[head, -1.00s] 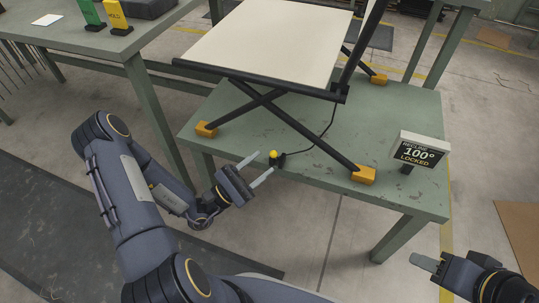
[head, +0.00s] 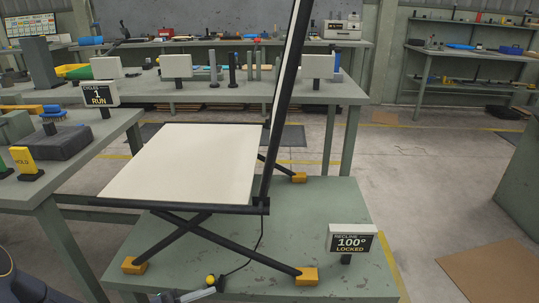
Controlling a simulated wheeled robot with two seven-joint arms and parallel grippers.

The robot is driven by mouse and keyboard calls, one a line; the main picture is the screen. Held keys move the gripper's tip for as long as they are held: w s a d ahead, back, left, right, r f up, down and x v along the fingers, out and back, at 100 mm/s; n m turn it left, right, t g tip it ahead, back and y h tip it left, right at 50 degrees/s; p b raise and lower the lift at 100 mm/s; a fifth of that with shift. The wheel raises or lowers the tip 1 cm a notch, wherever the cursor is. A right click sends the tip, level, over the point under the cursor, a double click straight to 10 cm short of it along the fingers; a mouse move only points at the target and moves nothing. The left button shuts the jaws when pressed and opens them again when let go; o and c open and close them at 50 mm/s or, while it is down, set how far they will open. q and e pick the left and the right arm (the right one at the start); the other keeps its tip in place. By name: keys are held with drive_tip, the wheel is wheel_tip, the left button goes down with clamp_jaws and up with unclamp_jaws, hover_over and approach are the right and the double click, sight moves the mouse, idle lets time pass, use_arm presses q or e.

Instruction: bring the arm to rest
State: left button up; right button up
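The folding lounger stands on a green table (head: 340,285), its cream seat panel (head: 185,165) flat and its dark-framed backrest (head: 284,100) raised steeply. Its crossed black legs end in orange feet (head: 307,276). A sign (head: 352,240) reads "RECLINE 100° LOCKED". A yellow-topped button (head: 210,280) on a cable sits at the table's front edge. My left gripper (head: 170,297) is at the bottom edge, mostly cut off; its visible fingers look spread and empty, one close beside the button. Contact cannot be told. My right gripper is out of view.
A side table (head: 90,135) at left holds a "CYCLES 1 RUN" sign (head: 99,94), a yellow "HOLD" block (head: 27,162) and a dark box (head: 55,143). A long workbench (head: 300,90) stands behind the lounger. Open floor (head: 430,190) lies to the right.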

use_arm(q)
drive_tip(key=s+d+r+m+g+y, duration=0.1)
drive_tip(key=s+r+m+g+y, duration=0.2)
drive_tip(key=s+m+g+y, duration=0.6)
drive_tip(key=s+a+r+m+t+y, duration=0.2)
drive_tip(key=s+a+r+t+y, duration=0.15)
drive_tip(key=a+t+y, duration=0.45)
wheel_tip(320, 180, up, 31)
drive_tip(key=t+p, duration=0.1)
drive_tip(key=p, duration=3)
drive_tip(key=shift+f+h+p, duration=0.2)
drive_tip(key=shift+h+p, duration=0.1)
drive_tip(key=shift+p, duration=0.05)
